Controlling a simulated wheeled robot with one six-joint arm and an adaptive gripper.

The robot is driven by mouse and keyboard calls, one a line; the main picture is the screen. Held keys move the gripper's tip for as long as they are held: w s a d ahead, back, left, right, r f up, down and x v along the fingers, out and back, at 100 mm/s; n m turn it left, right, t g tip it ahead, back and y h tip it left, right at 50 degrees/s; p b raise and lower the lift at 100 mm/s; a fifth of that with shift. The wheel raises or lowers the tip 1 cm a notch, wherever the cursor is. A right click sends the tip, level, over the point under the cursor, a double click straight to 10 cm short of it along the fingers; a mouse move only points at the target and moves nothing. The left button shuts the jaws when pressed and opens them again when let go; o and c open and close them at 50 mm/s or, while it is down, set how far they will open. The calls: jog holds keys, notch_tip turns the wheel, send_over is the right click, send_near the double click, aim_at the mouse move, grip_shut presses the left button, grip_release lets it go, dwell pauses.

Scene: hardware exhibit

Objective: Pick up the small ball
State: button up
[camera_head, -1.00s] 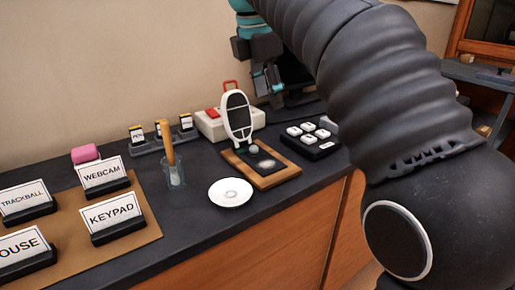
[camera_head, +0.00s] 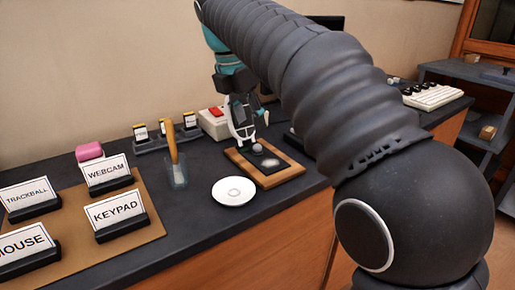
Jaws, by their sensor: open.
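The small ball (camera_head: 257,149) is grey and sits on a dark panel of a wood-edged board (camera_head: 238,158) on the counter. My gripper (camera_head: 251,124) is open and points down, just above and behind the ball in the picture. It appears empty, and a gap shows between its fingers and the ball. I cannot tell the exact depth between them. A white upright piece (camera_head: 243,136) at the back of the board is mostly hidden by my gripper.
A white saucer (camera_head: 233,191) lies in front of the board. A red-topped box (camera_head: 213,123) is behind.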

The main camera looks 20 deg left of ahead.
aim_at(256, 145)
jog(key=shift+s+d+x, duration=0.1)
jog(key=shift+d+x, duration=0.05)
jog(key=shift+x, duration=1.55)
jog(key=shift+s+d+x, duration=0.1)
jog(key=shift+d+x, duration=0.05)
jog(key=shift+x, duration=1.5)
grip_shut()
